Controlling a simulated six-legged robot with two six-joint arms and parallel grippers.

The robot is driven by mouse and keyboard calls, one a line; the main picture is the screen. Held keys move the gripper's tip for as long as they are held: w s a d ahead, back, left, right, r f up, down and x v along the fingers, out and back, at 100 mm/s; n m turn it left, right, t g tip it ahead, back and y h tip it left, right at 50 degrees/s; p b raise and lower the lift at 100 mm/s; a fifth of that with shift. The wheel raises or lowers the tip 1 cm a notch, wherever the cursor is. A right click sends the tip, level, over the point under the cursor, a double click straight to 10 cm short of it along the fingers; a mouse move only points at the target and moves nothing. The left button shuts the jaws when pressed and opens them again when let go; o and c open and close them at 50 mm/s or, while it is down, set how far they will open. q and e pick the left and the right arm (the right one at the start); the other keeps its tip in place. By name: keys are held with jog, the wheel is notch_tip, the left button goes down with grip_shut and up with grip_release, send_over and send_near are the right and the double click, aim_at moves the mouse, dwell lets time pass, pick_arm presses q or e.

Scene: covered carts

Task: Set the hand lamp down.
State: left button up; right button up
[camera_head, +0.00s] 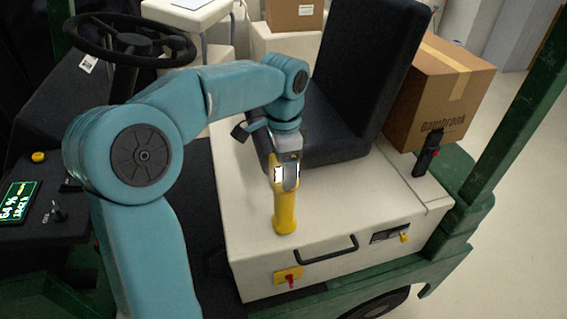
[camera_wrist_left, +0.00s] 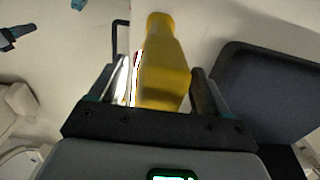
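The yellow hand lamp (camera_head: 285,212) is upright in the head view, its lower end over the front part of the cream seat box (camera_head: 250,215). I cannot tell for sure whether it touches the top. My left gripper (camera_head: 287,174) is around the lamp's upper part, with a finger on either side. In the left wrist view the lamp (camera_wrist_left: 163,65) fills the space between the fingers of the left gripper (camera_wrist_left: 158,88), with a bright white strip along its left side. My right gripper is not in view.
A dark seat (camera_head: 345,90) stands behind the lamp. A cardboard box (camera_head: 435,95) and a black handheld device (camera_head: 428,152) are at right. A black handle (camera_head: 328,252) and red switch (camera_head: 290,281) are on the box front. A steering wheel (camera_head: 130,45) is at upper left.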

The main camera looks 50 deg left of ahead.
pick_arm(q)
notch_tip(320, 180, up, 12)
jog(key=shift+p, duration=0.7)
jog(key=shift+r, duration=0.15)
